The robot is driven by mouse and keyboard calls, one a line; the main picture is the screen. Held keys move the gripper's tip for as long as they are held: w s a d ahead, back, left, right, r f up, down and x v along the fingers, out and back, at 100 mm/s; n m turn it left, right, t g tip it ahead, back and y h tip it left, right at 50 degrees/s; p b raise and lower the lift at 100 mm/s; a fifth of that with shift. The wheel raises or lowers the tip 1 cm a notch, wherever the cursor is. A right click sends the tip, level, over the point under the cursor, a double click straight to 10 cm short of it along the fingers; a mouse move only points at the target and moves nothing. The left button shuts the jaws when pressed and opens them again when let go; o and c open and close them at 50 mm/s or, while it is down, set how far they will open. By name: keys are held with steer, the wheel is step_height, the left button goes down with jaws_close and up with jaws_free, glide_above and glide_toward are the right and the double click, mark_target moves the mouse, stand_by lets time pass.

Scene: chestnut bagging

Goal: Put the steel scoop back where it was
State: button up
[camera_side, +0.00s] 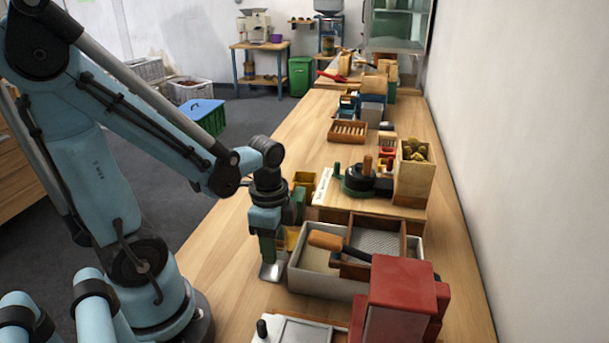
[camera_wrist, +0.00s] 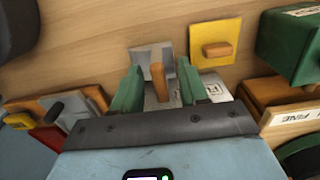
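The steel scoop has a grey metal pan (camera_side: 272,271) that shows low at the table in the side view, just below my gripper (camera_side: 268,250). In the wrist view the pan (camera_wrist: 150,56) lies beyond my fingertips, and its wooden handle (camera_wrist: 158,82) stands between them. My gripper (camera_wrist: 158,76) has two green fingers, set apart, with a narrow gap on each side of the handle. It looks open around the handle. A pale plate with lettering (camera_wrist: 216,92) lies partly hidden behind the right finger.
A yellow square with a wooden grip (camera_wrist: 215,46) and a green box (camera_wrist: 290,44) are close by on the right in the wrist view. A grey tray (camera_side: 310,282) with a wooden-handled tool (camera_side: 325,241) and a red machine (camera_side: 398,300) stand right of my gripper. Bare table (camera_side: 225,245) lies to its left.

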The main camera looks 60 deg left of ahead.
steer(key=shift+r, duration=6.05)
steer(key=w+d+f+n+t, duration=0.2)
steer(key=w+d+n+t, duration=0.3)
steer(key=n, duration=0.4)
steer(key=shift+w+d+t, duration=0.25)
steer(key=shift+w+t, duration=0.25)
steer(key=shift+t, duration=0.6)
